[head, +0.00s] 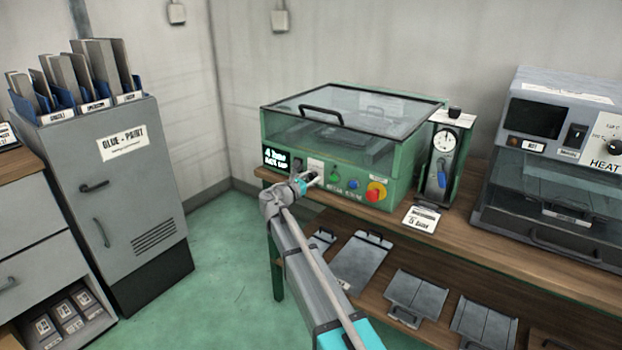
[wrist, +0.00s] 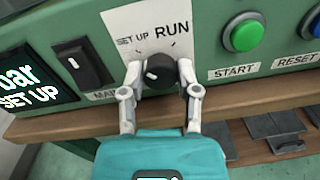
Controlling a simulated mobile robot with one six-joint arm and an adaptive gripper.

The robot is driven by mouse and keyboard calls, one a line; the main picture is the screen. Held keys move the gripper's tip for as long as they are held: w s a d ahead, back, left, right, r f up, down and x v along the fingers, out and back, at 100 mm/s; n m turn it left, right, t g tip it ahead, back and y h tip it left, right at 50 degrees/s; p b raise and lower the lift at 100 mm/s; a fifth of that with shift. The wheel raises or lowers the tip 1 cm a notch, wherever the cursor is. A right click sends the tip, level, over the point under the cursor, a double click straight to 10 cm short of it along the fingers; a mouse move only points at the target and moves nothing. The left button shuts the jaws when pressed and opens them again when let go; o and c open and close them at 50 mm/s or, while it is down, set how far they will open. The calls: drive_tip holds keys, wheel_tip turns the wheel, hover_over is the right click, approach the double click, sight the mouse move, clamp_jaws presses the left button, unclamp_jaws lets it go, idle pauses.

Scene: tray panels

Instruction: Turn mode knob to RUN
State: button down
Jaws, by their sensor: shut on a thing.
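The black mode knob (wrist: 158,71) sits on a white plate (wrist: 122,22) marked SET UP at left and RUN at right, in the wrist view. A small white mark shows on the knob's left part; its exact heading is hard to tell. My gripper (wrist: 160,76) is shut on the knob, one finger at each side. In the head view my gripper (head: 304,182) is at the front panel of the green machine (head: 335,187) and largely hides the knob. The display (wrist: 32,80) reads SET UP in the wrist view.
A black rocker switch (wrist: 83,63) is close left of the knob. The green START button (wrist: 243,33) and a blue RESET button (wrist: 315,22) are to the right. A red emergency button (head: 376,192) is further right. The wooden bench edge (wrist: 60,128) runs below the panel.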

drive_tip(key=shift+m, duration=0.4)
drive_tip(key=m, duration=0.3)
drive_tip(key=shift+m, duration=0.3)
drive_tip(key=m, duration=0.4)
drive_tip(key=shift+p, duration=0.3)
drive_tip(key=m, duration=0.4)
drive_tip(key=shift+m+y, duration=0.3)
drive_tip(key=shift+m, duration=0.1)
drive_tip(key=m, duration=0.4)
drive_tip(key=shift+c, duration=1.6)
unclamp_jaws()
